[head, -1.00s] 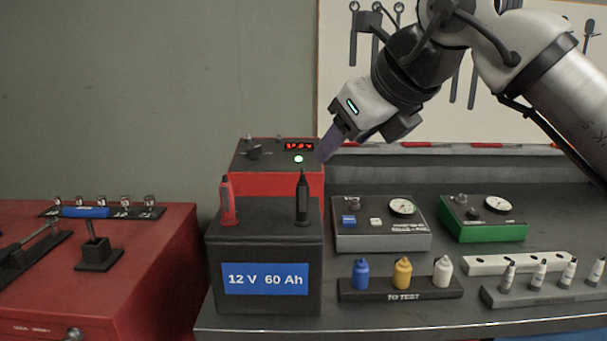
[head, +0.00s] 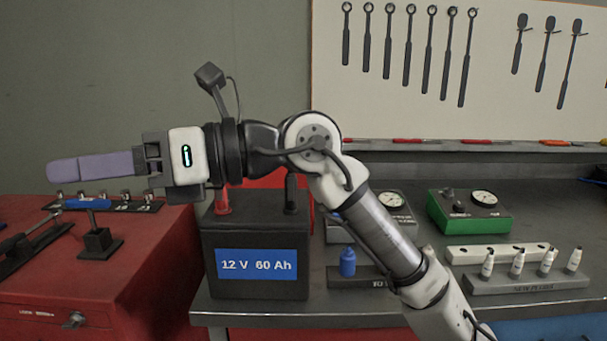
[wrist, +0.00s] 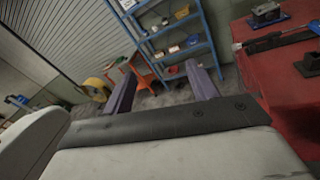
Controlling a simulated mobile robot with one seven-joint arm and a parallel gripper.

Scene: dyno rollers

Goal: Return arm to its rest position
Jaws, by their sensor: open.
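My gripper (head: 92,167) points left in the head view, held level above the red cabinet and left of the battery. In the wrist view its two purple fingers (wrist: 162,90) stand apart with nothing between them, so it is open and empty. The battery, labelled 12 V 60 Ah, stands at the bench's left end with a red clamp (head: 222,202) and a black clamp (head: 291,194) on top. The red charger behind it is mostly hidden by my arm.
The red cabinet (head: 150,245) carries a blue-handled tool (head: 88,203) and sockets below my gripper. Gauge boxes, a blue bottle (head: 347,262) and white bottles stand on the bench (head: 520,306). The wrist view shows blue shelving (wrist: 208,35) and an orange stool (wrist: 126,68).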

